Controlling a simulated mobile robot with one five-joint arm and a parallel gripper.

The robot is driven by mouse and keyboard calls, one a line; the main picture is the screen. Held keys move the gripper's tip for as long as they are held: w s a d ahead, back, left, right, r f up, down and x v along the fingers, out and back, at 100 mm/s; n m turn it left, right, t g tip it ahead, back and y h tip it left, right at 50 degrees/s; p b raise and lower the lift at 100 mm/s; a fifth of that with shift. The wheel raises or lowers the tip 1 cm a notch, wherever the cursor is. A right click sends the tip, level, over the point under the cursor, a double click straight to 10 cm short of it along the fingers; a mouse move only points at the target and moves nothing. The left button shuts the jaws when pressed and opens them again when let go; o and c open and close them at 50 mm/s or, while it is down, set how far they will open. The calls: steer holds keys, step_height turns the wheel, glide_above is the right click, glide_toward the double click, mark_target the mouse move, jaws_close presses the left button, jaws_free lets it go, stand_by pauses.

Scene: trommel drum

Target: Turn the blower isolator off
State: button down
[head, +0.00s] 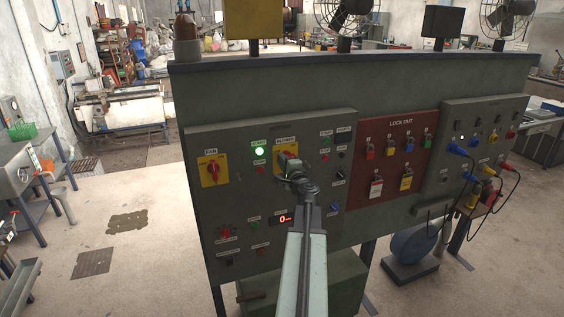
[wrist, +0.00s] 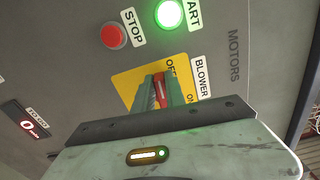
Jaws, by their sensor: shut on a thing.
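The blower isolator is a yellow plate (wrist: 128,82) with a red handle (wrist: 161,92), marked OFF and ON, with a BLOWER label (wrist: 201,77) beside it. My gripper (wrist: 162,91) is shut on the red handle, one finger on each side. The fingers hide part of the handle and plate, so I cannot tell which mark the handle points to. In the head view the yellow plate (head: 281,155) shows only in part behind my gripper (head: 289,163), which reaches the grey panel from the front.
A lit green START button (wrist: 170,13) and red STOP button (wrist: 114,36) are close by. To the left is another yellow isolator with a red handle (head: 212,170). A red LOCK OUT board (head: 395,158) with padlocks is to the right. A display (head: 283,219) reads 0.

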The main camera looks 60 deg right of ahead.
steer(key=shift+f+n, duration=0.15)
steer(key=shift+n, duration=0.55)
steer(key=c, duration=1.4)
jaws_free()
steer(key=shift+w, duration=0.1)
steer(key=v, duration=0.8)
steer(key=shift+w, duration=0.1)
